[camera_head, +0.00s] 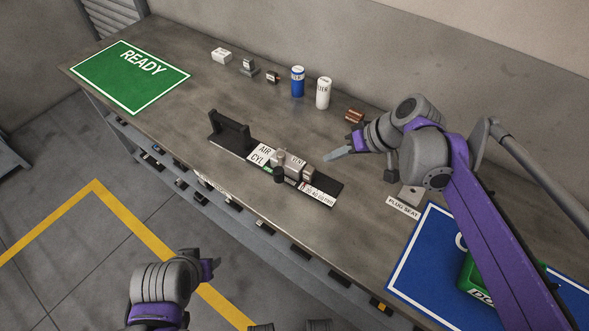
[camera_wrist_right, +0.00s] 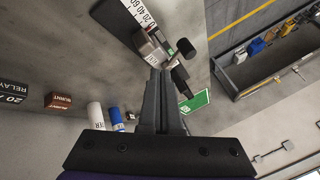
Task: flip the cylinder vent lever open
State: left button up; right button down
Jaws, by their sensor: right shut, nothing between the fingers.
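The air cylinder (camera_head: 288,160) is a small grey metal unit on a black base plate (camera_head: 325,188) at the middle of the bench, with an "AIR CYL" label (camera_head: 260,154) on its left. A dark round knob (camera_head: 279,177) is at its front; I cannot clearly tell the vent lever's position. In the right wrist view the metal body (camera_wrist_right: 150,46) and a black knob (camera_wrist_right: 186,47) lie just beyond the fingertips. My right gripper (camera_head: 332,156) is shut and empty, just right of the cylinder, apparently apart from it. My left gripper (camera_head: 212,268) hangs in front of the bench, its fingers unclear.
A blue can (camera_head: 298,81), a white can (camera_head: 323,93) and small parts line the back. A green READY mat (camera_head: 130,77) lies left; a blue mat (camera_head: 418,262) with a green box (camera_head: 478,278) lies right.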

aim_at(280, 164)
jog(key=b+x, duration=0.1)
jog(key=x, duration=0.9)
jog(key=shift+s+a+f, duration=0.1)
jog(key=shift+s+a, duration=0.2)
jog(key=shift+a, duration=1.1)
jog(key=shift+s+a, duration=0.1)
jog(key=shift+a, duration=0.6)
jog(key=shift+a, duration=0.1)
